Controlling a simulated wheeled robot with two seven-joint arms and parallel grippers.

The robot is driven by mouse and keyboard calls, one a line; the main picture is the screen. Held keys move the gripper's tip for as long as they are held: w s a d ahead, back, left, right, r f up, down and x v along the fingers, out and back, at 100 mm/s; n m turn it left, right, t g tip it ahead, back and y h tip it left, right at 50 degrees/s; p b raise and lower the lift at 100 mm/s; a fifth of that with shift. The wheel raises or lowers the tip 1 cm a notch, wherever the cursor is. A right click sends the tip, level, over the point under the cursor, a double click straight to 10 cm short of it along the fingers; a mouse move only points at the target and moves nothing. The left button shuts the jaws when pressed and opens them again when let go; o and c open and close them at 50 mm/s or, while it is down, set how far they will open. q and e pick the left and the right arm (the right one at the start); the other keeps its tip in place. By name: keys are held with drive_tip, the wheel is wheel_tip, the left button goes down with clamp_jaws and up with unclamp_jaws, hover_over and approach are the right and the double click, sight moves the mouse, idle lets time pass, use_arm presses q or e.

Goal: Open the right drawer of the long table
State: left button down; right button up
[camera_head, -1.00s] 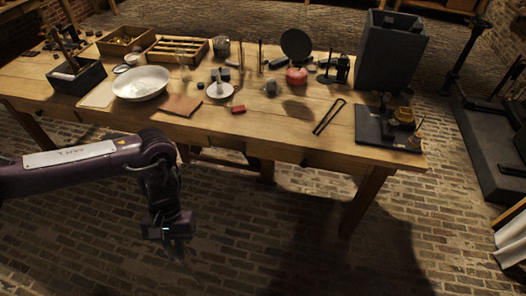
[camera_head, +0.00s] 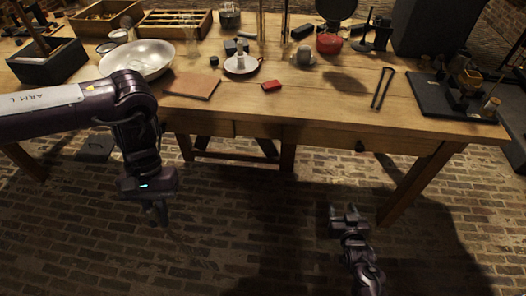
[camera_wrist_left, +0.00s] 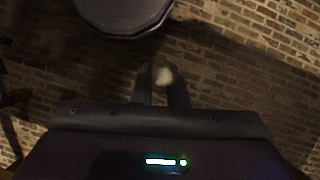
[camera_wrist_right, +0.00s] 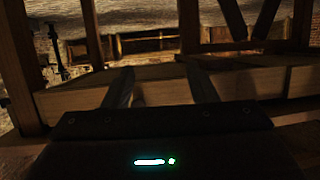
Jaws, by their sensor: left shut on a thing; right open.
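The long wooden table (camera_head: 300,108) has a right drawer front (camera_head: 310,136) under its top. A small dark knob (camera_head: 360,146) sits on that front, and the drawer looks shut. My right gripper (camera_head: 348,208) is open and empty, below and in front of the drawer, apart from the knob. In the right wrist view its spread fingers (camera_wrist_right: 162,85) face wooden beams of the table; I cannot make out the knob there. My left gripper (camera_head: 157,215) hangs in front of the table's left part.
On the tabletop stand a white bowl (camera_head: 138,58), a brown leather piece (camera_head: 192,85), a red block (camera_head: 271,85), black tongs (camera_head: 382,88) and a dark board with brass apparatus (camera_head: 440,95). A table leg (camera_head: 415,185) stands right of my right gripper. The brick floor in front looks clear.

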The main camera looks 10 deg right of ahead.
sight(360, 150)
use_arm(q)
drive_tip(key=f+b, duration=0.2)
drive_tip(key=b, duration=0.2)
drive_tip(key=shift+w+a+f, duration=0.2)
drive_tip(key=shift+w+f, duration=0.05)
drive_tip(key=shift+f, duration=0.15)
use_arm(e)
drive_tip(key=w+d+r+m+t+h, duration=0.1)
drive_tip(key=w+d+r+t+h, duration=0.2)
drive_tip(key=d+r, duration=0.45)
use_arm(q)
drive_tip(key=shift+f+b, duration=0.6)
use_arm(e)
drive_tip(key=shift+t+y, duration=0.3)
drive_tip(key=x, duration=0.3)
drive_tip(key=a+r+x, duration=0.1)
drive_tip(key=x, duration=0.3)
drive_tip(key=a+x, duration=0.1)
drive_tip(key=x, duration=0.3)
drive_tip(key=shift+w+r, duration=0.25)
drive_tip(key=shift+w, duration=0.15)
clamp_jaws()
